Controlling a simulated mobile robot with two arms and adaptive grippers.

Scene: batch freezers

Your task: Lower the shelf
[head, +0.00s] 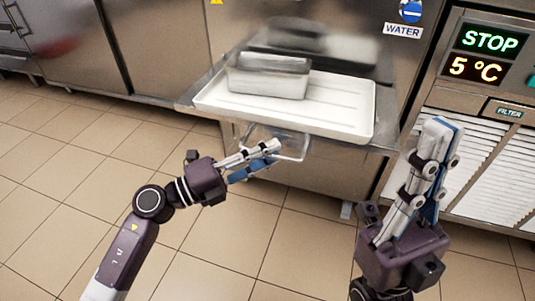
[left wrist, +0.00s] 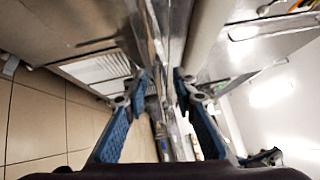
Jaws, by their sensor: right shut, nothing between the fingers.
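The metal shelf (head: 187,104) sticks out level from the front of the steel machine. A bent wire bracket (head: 304,150) hangs below the shelf's front. My left gripper (head: 268,153) is below the shelf's front edge, at the bracket. In the left wrist view its blue-padded fingers (left wrist: 160,76) are apart, with metal edges seen between them; I cannot tell if they touch the bracket. My right gripper (head: 440,126) is shut, empty and raised right of the shelf.
A machine with a STOP and 5 °C display (head: 486,54) and a slatted grille (head: 482,163) stands at the right, close behind my right gripper. Steel cabinets (head: 70,45) line the back left. The tiled floor (head: 60,190) in front is clear.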

